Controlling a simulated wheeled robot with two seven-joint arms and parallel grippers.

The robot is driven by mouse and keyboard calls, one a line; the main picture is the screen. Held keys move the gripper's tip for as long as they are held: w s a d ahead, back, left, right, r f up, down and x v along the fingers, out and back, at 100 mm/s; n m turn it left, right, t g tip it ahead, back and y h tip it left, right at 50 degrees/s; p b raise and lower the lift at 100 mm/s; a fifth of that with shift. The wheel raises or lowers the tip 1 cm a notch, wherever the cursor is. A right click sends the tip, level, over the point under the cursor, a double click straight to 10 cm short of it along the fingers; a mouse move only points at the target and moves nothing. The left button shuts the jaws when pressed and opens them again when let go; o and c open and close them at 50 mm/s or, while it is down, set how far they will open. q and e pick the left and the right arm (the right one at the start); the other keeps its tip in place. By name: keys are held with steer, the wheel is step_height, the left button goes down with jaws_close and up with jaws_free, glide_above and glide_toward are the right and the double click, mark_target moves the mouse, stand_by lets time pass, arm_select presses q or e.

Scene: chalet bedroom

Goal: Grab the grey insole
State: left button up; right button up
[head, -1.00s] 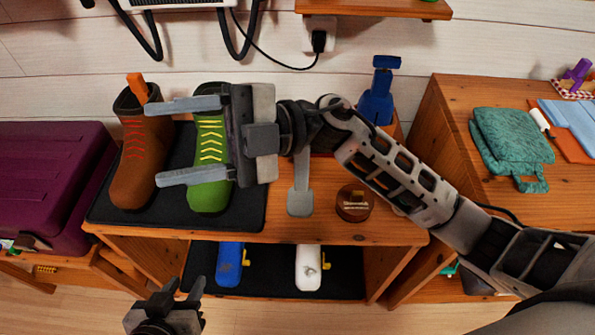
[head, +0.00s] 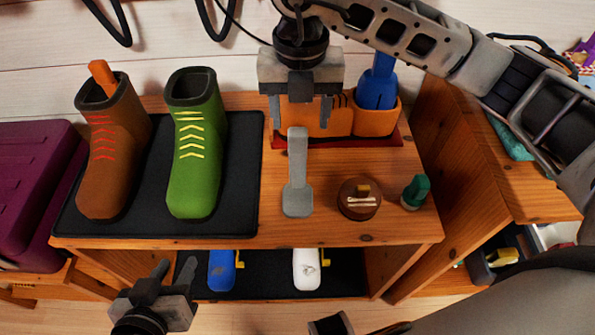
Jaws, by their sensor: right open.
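The grey insole (head: 297,182) lies on the wooden bench top, right of the black mat, its narrow end toward the wall. My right gripper (head: 300,112) points down over the bench at the insole's far end. Its two fingers are spread wide with nothing held between them. The gap between fingers and insole is hard to judge. My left gripper (head: 174,271) is low at the front of the bench, fingers apart and empty.
A brown boot (head: 112,165) and a green boot (head: 195,150) stand on the black mat (head: 240,190). A round tin (head: 359,200) and a green-topped jar (head: 415,192) stand right of the insole. An orange caddy (head: 378,120) is behind. Blue and white items sit on the shelf below.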

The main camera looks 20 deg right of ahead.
mark_target(298, 153)
steer(key=f, duration=0.8)
steer(key=shift+s+a+f, duration=0.1)
steer(key=shift+a+f, duration=0.15)
steer(key=shift+f, duration=0.05)
jaws_close()
